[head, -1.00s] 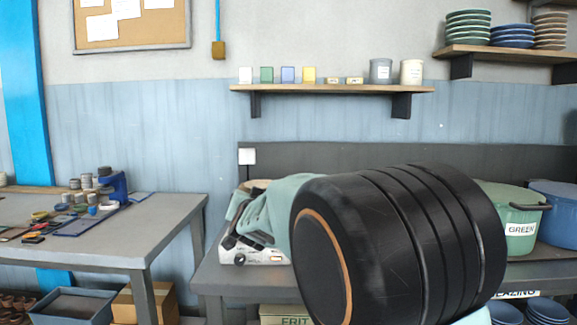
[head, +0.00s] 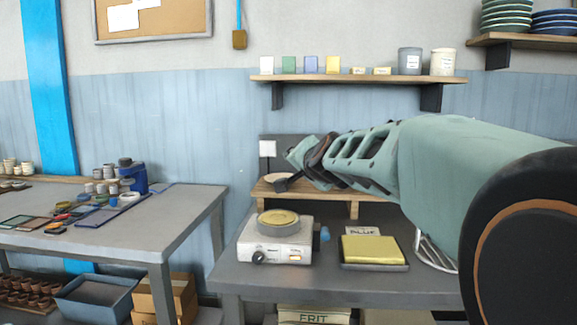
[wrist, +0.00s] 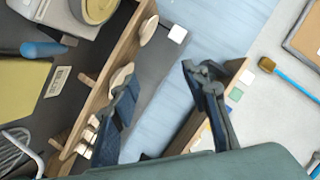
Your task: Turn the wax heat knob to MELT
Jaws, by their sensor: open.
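The wax heater is a white box (head: 277,246) with a round pan of yellow wax on top, standing on the grey bench in the head view. Its dark heat knob (head: 258,257) is on the front face, left side; its setting is too small to read. The heater is partly in the wrist view (wrist: 60,14), at the top left, with the knob not visible there. My gripper (wrist: 160,82) is open and empty in the wrist view. In the head view it is raised behind and above the heater, near the small wooden shelf, apart from the knob.
A small wooden shelf (head: 308,193) stands at the back of the bench. A yellow block on a dark tray (head: 374,250) lies right of the heater, with a blue-handled tool between them. A wall shelf (head: 360,78) hangs above. Space in front of the heater is clear.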

